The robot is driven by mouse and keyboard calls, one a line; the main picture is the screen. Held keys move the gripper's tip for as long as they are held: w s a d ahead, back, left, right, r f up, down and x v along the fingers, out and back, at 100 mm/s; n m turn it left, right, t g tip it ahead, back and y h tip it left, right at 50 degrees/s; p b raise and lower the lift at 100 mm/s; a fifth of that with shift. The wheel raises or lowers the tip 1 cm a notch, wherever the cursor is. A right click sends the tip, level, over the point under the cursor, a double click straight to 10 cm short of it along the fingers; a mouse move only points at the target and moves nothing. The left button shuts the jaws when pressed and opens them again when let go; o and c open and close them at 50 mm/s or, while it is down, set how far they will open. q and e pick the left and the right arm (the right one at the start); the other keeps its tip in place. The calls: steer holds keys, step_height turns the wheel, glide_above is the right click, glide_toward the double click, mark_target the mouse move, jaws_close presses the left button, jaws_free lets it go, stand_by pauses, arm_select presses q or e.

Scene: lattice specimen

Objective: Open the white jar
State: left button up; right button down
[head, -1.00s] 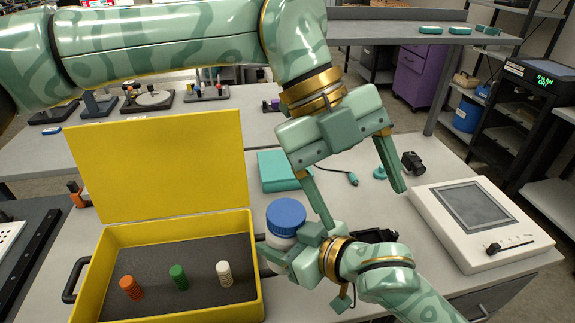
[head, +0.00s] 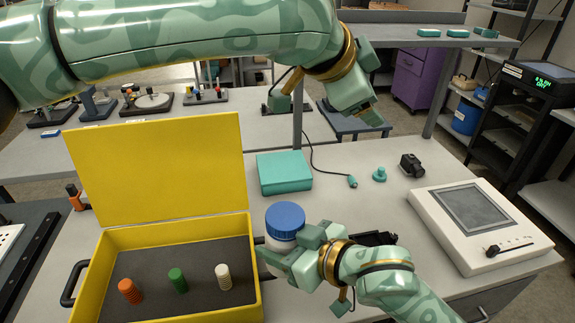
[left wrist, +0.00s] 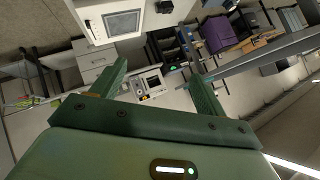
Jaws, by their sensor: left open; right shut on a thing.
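The white jar (head: 282,240) with its blue lid (head: 285,217) stands upright on the table, just right of the yellow case. The lid sits on top of the jar. My right gripper (head: 272,260) is shut on the jar's body from the right, low down; the gripper partly hides the jar. My left gripper (head: 378,118) is high above the back of the table, well away from the jar. In the left wrist view my left gripper (left wrist: 158,80) shows spread fingers with nothing between them.
The open yellow case (head: 205,226) holds orange, green and white disc stacks. A teal box (head: 284,172) stands behind the jar. A black camera-like part (head: 411,165) and a white device with a screen (head: 480,225) are to the right. Table between them is mostly clear.

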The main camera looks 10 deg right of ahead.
arm_select(q)
steer(key=s+a+f+m+g+y, duration=0.2)
steer(key=s+a+f+g+y, duration=0.1)
steer(key=s+a+f+y, duration=0.15)
steer(key=m+g+y, duration=0.3)
steer(key=m+y, duration=0.1)
steer(key=m, duration=0.1)
glide_toward(286, 214)
steer(key=shift+s+d+f, duration=0.25)
steer(key=shift+s+f, duration=0.05)
steer(key=shift+s, duration=0.15)
steer(key=shift+w+a+f, duration=0.15)
steer(key=shift+a, duration=0.1)
steer(key=shift+t, duration=0.3)
step_height(286, 214, down, 8)
steer(key=shift+w+r, duration=0.15)
steer(key=c, duration=1)
steer(key=shift+n, duration=0.3)
